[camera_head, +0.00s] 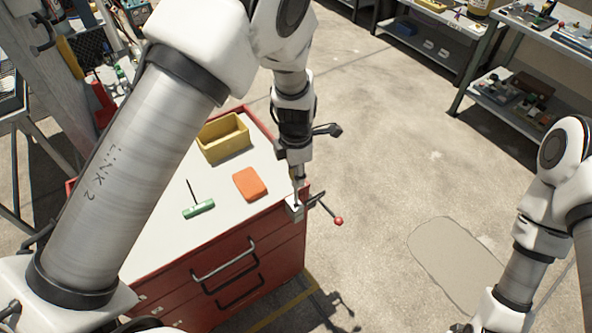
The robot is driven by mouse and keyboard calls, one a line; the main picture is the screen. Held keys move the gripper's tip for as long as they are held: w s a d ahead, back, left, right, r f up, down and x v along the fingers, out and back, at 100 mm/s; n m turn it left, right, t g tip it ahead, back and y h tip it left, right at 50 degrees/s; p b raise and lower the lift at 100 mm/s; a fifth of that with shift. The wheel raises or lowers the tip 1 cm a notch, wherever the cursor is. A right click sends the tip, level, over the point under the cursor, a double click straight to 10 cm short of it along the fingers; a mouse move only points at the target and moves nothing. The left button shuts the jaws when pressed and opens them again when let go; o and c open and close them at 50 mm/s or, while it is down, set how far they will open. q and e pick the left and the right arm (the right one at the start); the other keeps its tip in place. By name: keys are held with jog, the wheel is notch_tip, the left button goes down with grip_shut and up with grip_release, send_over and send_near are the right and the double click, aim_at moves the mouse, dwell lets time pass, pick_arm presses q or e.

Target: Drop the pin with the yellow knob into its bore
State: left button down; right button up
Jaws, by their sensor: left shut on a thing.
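My left gripper (297,176) points down over the front right corner of the red cabinet's white top. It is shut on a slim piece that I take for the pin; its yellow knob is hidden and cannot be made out. Just below the fingertips is a small grey metal block (293,212) at the cabinet's corner. The bore is too small to see, and I cannot tell whether the pin's tip is in it or above it. My right arm is at the right edge, and its gripper is out of the picture.
The red cabinet (235,275) carries a yellow bin (224,150), an orange block (250,184) and a green-handled tool (198,209). A lever with a red knob (338,221) sticks out beside the metal block. Open concrete floor lies to the right, with shelving (520,95) beyond.

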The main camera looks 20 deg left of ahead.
aim_at(296, 201)
pick_arm(q)
jog(key=shift+f, duration=0.3)
jog(key=shift+p, duration=0.45)
dwell(0.9)
jog(key=shift+f+b, duration=2.5)
jog(key=shift+f, duration=1.75)
jog(key=c, duration=0.7)
grip_release()
jog(key=shift+c, duration=0.2)
jog(key=shift+r, duration=0.1)
